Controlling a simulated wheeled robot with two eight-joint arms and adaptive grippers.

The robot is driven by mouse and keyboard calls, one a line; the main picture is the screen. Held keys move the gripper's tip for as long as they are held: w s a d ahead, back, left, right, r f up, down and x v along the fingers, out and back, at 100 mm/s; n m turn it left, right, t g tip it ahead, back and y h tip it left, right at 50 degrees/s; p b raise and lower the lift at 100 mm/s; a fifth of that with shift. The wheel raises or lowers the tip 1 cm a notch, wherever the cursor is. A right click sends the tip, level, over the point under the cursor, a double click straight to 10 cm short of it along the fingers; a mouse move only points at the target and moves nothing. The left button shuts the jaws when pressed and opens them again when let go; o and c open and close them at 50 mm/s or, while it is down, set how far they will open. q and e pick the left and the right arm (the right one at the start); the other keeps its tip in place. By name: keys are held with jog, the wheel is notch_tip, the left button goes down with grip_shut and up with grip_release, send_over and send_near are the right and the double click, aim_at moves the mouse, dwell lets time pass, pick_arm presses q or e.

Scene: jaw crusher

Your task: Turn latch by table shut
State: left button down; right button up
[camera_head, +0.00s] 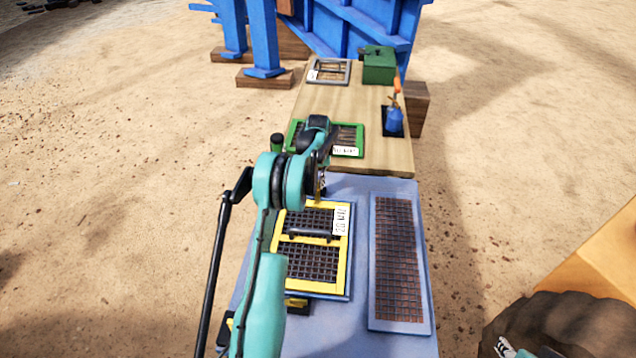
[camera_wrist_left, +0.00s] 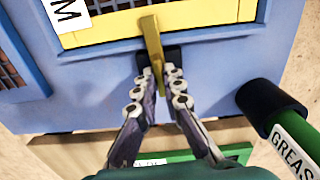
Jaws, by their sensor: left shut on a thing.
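The yellow latch (camera_wrist_left: 152,45) is a narrow bar on a dark mount at the edge of the blue table (camera_wrist_left: 215,85). In the left wrist view its upper end lies over the border of the yellow-framed screen (camera_wrist_left: 110,27). My left gripper (camera_wrist_left: 160,78) is shut on its lower end, one finger on each side. In the head view my left gripper (camera_head: 321,182) is at the far edge of the blue table (camera_head: 375,185), and mostly hides the latch (camera_head: 318,190). The yellow screen (camera_head: 346,250) lies flat there.
A wooden table (camera_head: 375,158) adjoins beyond, with a green-framed screen (camera_head: 358,140), a grey-framed screen (camera_head: 347,72), a green box (camera_head: 378,68) and a blue tool (camera_head: 394,118). A grease cylinder (camera_wrist_left: 290,135) stands close beside my left gripper. A brown mesh panel (camera_head: 398,260) lies right.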

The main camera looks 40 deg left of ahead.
aim_at(318, 184)
pick_arm(q)
jog(key=shift+m, duration=0.5)
jog(key=c, duration=1.6)
grip_release()
jog(key=shift+c, duration=0.2)
jog(key=shift+r, duration=0.1)
notch_tip(318, 184, up, 12)
